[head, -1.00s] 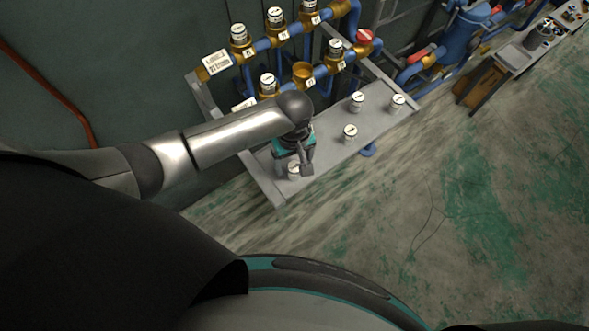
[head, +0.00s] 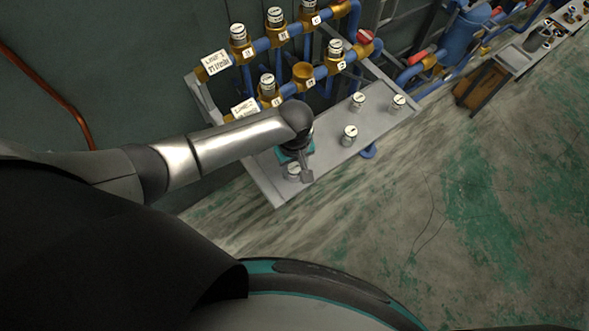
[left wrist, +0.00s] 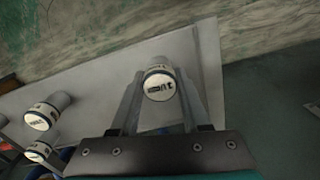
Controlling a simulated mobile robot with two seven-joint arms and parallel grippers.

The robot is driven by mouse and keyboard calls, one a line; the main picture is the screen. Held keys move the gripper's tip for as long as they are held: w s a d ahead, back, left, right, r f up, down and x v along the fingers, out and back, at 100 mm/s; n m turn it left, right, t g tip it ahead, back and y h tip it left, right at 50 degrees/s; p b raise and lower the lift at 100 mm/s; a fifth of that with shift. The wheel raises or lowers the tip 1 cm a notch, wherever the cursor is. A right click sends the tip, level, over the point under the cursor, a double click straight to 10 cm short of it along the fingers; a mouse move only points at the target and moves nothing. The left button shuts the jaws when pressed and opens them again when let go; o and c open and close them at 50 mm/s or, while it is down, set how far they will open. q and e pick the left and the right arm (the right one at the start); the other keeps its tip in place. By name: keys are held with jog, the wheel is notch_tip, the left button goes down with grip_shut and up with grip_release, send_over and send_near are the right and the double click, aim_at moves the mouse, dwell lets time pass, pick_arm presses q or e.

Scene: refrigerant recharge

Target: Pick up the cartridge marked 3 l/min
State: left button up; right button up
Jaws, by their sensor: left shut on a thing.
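A white cartridge with a dark band (head: 292,171) is at the near left end of the grey shelf, partly hidden by my left gripper (head: 300,172). In the left wrist view the same cartridge (left wrist: 159,86) is between the two fingers of my left gripper (left wrist: 160,90), which is shut on it. Its top label shows a number and "l/min" upside down; I cannot read the number surely. It looks upright and at the shelf; I cannot tell whether it is lifted. My right gripper is not in view.
Other cartridges stand on the grey shelf (head: 330,155): one in the middle (head: 349,136), one farther back (head: 357,101) and one at the right end (head: 398,102). Behind are blue pipes with brass sockets, several holding cartridges; one socket (head: 303,73) is empty. The floor in front is clear.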

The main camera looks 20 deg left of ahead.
pick_arm(q)
grip_shut()
